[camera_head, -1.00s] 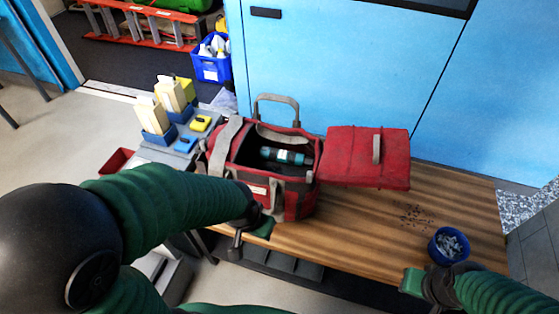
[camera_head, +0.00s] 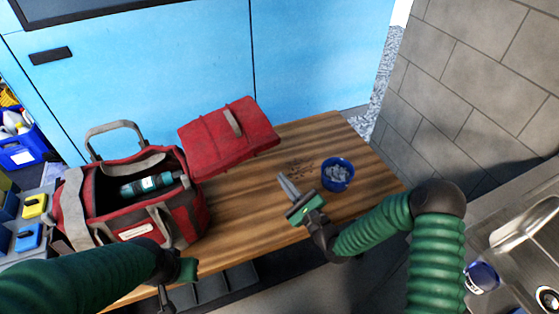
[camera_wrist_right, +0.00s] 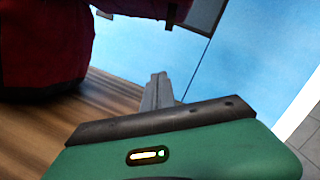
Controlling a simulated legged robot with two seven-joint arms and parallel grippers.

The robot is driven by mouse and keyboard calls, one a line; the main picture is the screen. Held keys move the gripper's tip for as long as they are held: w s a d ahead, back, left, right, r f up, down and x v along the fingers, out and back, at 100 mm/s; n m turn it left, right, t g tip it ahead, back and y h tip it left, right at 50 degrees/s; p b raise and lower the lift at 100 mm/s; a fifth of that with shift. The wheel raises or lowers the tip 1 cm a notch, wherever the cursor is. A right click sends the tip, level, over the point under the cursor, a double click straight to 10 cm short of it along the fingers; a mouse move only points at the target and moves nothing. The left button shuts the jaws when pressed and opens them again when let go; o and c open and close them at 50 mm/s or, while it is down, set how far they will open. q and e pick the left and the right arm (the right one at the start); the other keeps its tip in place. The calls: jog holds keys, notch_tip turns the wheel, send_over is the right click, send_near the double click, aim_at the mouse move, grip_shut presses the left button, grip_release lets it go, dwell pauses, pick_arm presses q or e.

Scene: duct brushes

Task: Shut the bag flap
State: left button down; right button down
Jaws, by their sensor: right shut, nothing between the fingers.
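The red and grey bag (camera_head: 130,200) stands on the wooden bench at the left of the head view. Its red flap (camera_head: 228,135) is open, folded out to the right, with a grey handle on it. A teal cylinder (camera_head: 147,185) lies inside the bag. My right gripper (camera_head: 284,182) is shut and empty over the bench, right of and below the flap, apart from it. It also shows in the right wrist view (camera_wrist_right: 158,88), with dark red fabric (camera_wrist_right: 45,45) at the upper left. My left gripper (camera_head: 176,285) is by the bag's front lower edge; its fingers are unclear.
A blue bowl (camera_head: 337,174) of grey pieces stands on the bench (camera_head: 240,195) right of my right gripper, beside scattered dark bits. A blue cabinet (camera_head: 200,60) is behind. A sink (camera_head: 520,240) is at the right. Blue and yellow items stand at the far left.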

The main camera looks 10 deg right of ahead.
pick_arm(q)
jog(key=shift+d+f+b, duration=0.35)
jog(key=shift+f+b, duration=0.1)
jog(key=shift+f, duration=0.1)
pick_arm(e)
jog(key=w+a+r+m+t, duration=0.1)
jog(key=w+a+r+m, duration=0.1)
jog(key=w+a+r, duration=0.2)
jog(key=w+r, duration=0.2)
jog(key=w, duration=0.1)
jog(key=shift+w+a+r, duration=0.15)
jog(key=shift+w+r, duration=0.2)
jog(key=shift+r, duration=0.1)
